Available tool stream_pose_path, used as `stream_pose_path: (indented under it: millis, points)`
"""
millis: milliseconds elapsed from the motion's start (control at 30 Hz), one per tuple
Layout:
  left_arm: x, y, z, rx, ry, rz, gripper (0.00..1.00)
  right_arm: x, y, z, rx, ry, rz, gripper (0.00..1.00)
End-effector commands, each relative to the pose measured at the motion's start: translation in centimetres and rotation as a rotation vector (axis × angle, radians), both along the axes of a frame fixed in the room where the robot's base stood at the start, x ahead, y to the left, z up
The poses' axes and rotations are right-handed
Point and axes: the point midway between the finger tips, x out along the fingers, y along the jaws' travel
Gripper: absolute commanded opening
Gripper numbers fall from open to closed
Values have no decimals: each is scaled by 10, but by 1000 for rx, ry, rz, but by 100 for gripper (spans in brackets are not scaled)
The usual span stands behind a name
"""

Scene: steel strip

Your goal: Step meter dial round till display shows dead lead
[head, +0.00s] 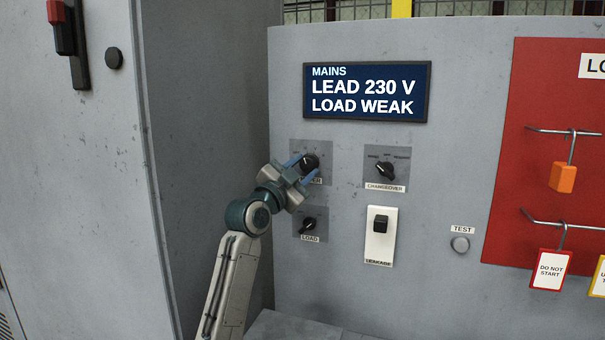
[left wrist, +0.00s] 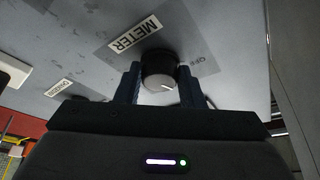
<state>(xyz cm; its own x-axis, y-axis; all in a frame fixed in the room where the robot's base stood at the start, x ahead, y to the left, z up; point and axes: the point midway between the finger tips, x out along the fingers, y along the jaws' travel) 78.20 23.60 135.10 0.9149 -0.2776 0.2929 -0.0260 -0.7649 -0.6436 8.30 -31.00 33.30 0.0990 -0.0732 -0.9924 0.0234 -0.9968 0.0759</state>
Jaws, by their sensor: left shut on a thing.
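The meter dial (head: 310,161) is a black round knob on a grey plate at the upper left of the panel controls. My left gripper (head: 301,167) is at it, with its blue fingers on either side. In the left wrist view the dial (left wrist: 159,70) sits between the two fingertips (left wrist: 158,84), under the METER label (left wrist: 135,36), with a pale pointer mark on its face. The fingers are shut on the dial. The display (head: 366,92) reads MAINS, LEAD 230 V, LOAD WEAK. My right gripper is in neither view.
The load knob (head: 308,224) is just below the gripper. The changeover knob (head: 385,170), leakage switch (head: 380,226) and test button (head: 460,244) are to the right. A red lockout board (head: 540,90) with hanging tags is at far right. A grey cabinet (head: 70,180) stands at left.

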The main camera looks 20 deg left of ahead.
Motion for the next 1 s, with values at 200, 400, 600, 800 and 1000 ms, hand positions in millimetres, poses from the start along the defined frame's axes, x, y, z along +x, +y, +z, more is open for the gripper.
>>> stream_pose_path:
  millis: [200, 400, 600, 800, 1000]
  points:
    - [0, 0, -1, -1, 2, -1, 12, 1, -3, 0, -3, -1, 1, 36]
    - [0, 0, -1, -1, 2, -1, 57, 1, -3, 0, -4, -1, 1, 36]
    - [0, 0, -1, -2, 1, 0, 57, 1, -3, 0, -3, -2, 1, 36]
    - [-12, 4, -7, 1, 0, 2, 57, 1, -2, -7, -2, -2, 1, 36]
    - [-49, 15, -20, 2, -1, 2, 57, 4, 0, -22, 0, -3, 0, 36]
